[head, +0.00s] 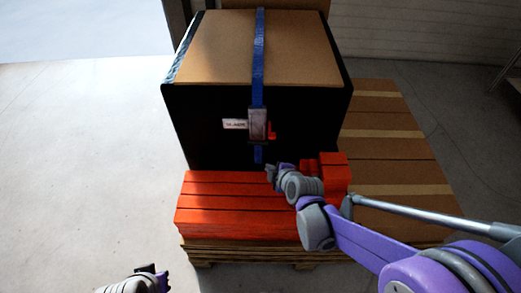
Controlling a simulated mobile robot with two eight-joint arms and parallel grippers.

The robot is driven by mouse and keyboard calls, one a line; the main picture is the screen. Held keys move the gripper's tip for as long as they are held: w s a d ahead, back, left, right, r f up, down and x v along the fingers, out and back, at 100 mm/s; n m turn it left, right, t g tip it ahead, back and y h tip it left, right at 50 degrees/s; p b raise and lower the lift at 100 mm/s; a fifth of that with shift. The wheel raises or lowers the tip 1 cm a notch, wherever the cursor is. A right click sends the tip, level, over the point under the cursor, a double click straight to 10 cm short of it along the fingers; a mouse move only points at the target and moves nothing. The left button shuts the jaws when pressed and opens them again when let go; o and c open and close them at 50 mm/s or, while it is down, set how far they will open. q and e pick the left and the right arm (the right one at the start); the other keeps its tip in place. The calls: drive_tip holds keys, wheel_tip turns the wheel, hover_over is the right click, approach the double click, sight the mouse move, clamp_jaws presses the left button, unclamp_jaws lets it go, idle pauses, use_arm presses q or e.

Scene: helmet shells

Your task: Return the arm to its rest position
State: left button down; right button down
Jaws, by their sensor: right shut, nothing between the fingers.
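My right gripper (272,171) is in the middle of the view, shut and empty, with its arm reaching in from the lower right. It is just in front of the lower front face of a large black box (205,125) and over orange-red slabs (235,205). I cannot tell whether it touches either. My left gripper (152,277) shows only in part at the bottom left edge, over bare floor, and its fingers are not clear.
The box has a brown lid (215,50) and a blue strap (259,50) with a grey buckle (257,124). It stands with the slabs on a wooden pallet (245,254). Brown boards (385,155) lie to the right. The floor at left is clear.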

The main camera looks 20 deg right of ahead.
drive_tip(key=shift+s+r, duration=0.1)
drive_tip(key=s+r+m+g+p, duration=0.2)
drive_tip(key=s+r+m+p, duration=0.3)
drive_tip(key=s, duration=0.6)
drive_tip(key=s+d+r+m+g+h+p, duration=0.1)
drive_tip(key=s+r+m+g+p, duration=0.1)
drive_tip(key=s+r+m+p, duration=0.4)
drive_tip(key=s+r+m, duration=0.3)
drive_tip(key=s, duration=0.2)
drive_tip(key=shift+m+g+h+p, duration=0.3)
drive_tip(key=shift+m+g, duration=0.1)
drive_tip(key=shift+w, duration=0.1)
